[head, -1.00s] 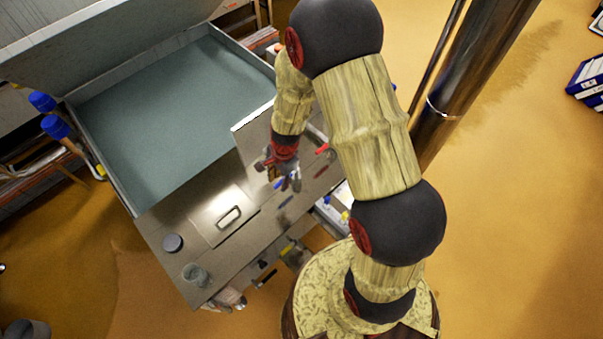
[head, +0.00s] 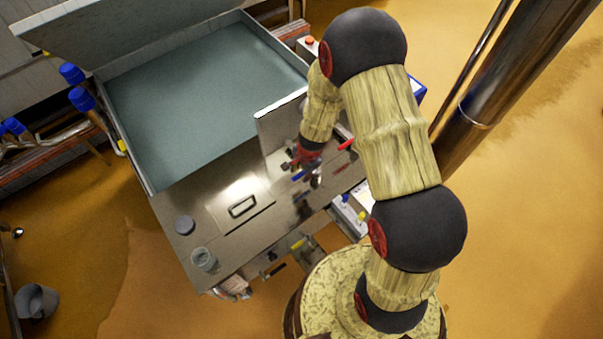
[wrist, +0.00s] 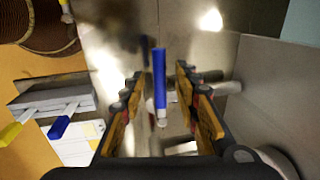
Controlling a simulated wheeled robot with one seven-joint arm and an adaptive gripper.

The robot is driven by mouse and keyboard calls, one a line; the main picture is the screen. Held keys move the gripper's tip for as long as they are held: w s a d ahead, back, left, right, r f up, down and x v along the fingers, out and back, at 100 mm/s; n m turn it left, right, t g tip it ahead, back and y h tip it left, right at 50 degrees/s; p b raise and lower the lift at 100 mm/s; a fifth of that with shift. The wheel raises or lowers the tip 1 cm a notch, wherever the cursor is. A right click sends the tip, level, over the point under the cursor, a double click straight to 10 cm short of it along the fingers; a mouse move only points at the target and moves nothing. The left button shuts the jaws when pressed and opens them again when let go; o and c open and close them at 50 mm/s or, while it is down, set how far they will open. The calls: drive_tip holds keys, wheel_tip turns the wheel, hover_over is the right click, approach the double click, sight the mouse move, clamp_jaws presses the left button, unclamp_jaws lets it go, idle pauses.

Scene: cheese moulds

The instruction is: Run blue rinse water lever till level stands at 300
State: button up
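The blue lever (wrist: 160,78) stands out from the metal surface in the wrist view, its blue grip lying between my two fingers. My gripper (wrist: 159,90) is open, with a gap showing between the lever and each finger. In the head view my gripper (head: 308,165) hangs over the steel counter beside an upright metal panel, and a bit of blue lever (head: 298,176) shows at its fingertips. A red lever (head: 346,144) is just to the right. The large basin (head: 150,175) holds grey-blue liquid. I can read no level figure in either view.
A box with yellow and blue handles (wrist: 60,125) stands at the left in the wrist view. A steel post (head: 480,105) rises at right.

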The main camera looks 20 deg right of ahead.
drive_tip(key=shift+f, duration=0.1)
drive_tip(key=shift+c, duration=1)
clamp_jaws()
